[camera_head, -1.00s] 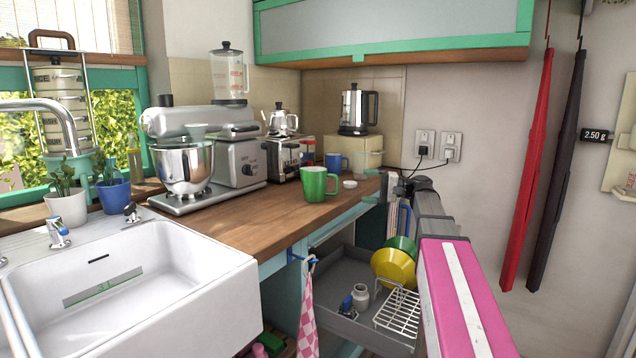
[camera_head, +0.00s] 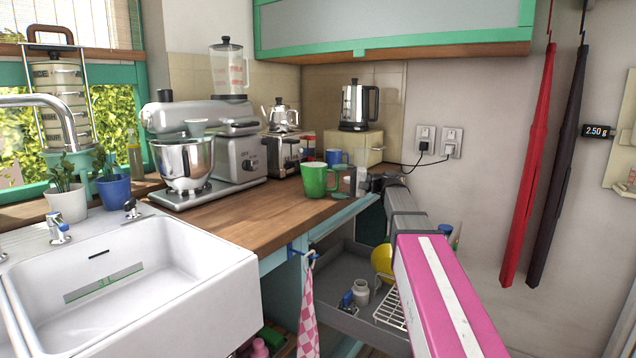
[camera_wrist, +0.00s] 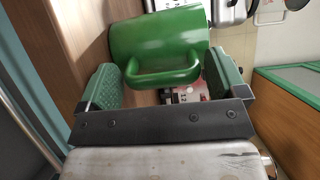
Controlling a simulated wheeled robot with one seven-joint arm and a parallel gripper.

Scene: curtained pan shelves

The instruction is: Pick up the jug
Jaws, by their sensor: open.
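The jug (camera_head: 314,180) is green and mug-like and stands upright on the wooden counter, its handle to the right. In the wrist view the jug (camera_wrist: 160,38) fills the upper middle, its loop handle pointing toward my gripper. My gripper (camera_head: 353,182) is at the counter edge, just right of the jug. It is open; in the wrist view its two green-padded fingers (camera_wrist: 161,78) sit left and right of the handle, with the jug's body just beyond. I cannot tell whether either finger touches the jug. Nothing is held.
A toaster (camera_head: 284,155), a blue mug (camera_head: 336,158) and a box with a kettle (camera_head: 355,105) stand behind the jug. A stand mixer (camera_head: 190,160) is to the left, beside the sink (camera_head: 150,280). Below the counter is an open drawer (camera_head: 338,262) with dishes and a rack.

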